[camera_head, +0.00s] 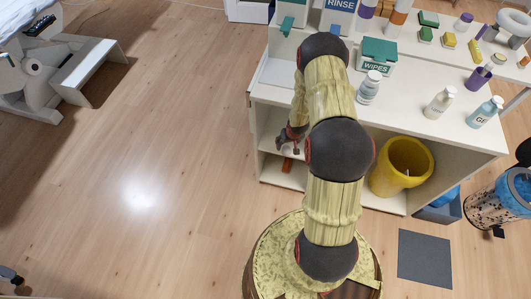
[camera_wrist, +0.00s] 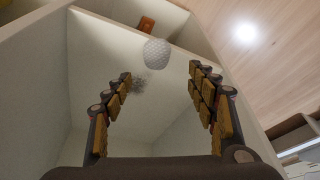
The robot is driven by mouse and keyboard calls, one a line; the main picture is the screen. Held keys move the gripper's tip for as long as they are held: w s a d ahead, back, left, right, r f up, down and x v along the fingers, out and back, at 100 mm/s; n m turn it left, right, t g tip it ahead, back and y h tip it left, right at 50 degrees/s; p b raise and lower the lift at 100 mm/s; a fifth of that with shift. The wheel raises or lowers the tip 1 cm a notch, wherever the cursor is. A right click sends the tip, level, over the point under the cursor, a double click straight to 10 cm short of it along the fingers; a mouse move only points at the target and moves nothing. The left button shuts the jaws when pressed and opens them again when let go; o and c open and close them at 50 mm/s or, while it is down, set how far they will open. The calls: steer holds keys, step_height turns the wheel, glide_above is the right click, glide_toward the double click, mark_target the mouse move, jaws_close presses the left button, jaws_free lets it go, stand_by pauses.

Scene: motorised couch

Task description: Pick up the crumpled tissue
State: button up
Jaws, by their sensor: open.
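The crumpled tissue (camera_wrist: 156,52) is a pale, rounded, dimpled lump in the wrist view. It lies on the pale shelf surface beyond and between my fingertips, apart from both fingers. My gripper (camera_wrist: 160,76) is open, with nothing between its fingers. In the head view my gripper (camera_head: 285,140) reaches into the open left compartment of the white cabinet (camera_head: 262,118), partly hidden by my arm. I cannot make out the tissue there.
An orange-brown object (camera_wrist: 146,24) lies past the tissue near a shelf edge; it also shows in the head view (camera_head: 287,164). Cabinet walls stand close around my gripper. A yellow bin (camera_head: 402,165) stands in the right compartment. Bottles and a wipes box (camera_head: 377,56) are on top.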

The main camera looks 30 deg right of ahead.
mark_target(287, 149)
steer(key=shift+s+d+f, duration=0.1)
steer(key=shift+f, duration=0.3)
steer(key=shift+b+x, duration=0.7)
steer(key=shift+x, duration=0.5)
steer(key=b+x, duration=0.2)
steer(key=x, duration=0.1)
steer(key=b+x, duration=0.1)
steer(key=x, duration=0.1)
steer(key=shift+s+f, duration=0.1)
steer(key=shift+s, duration=0.25)
steer(key=shift+c, duration=0.6)
steer(key=c, duration=0.7)
steer(key=shift+c, duration=0.2)
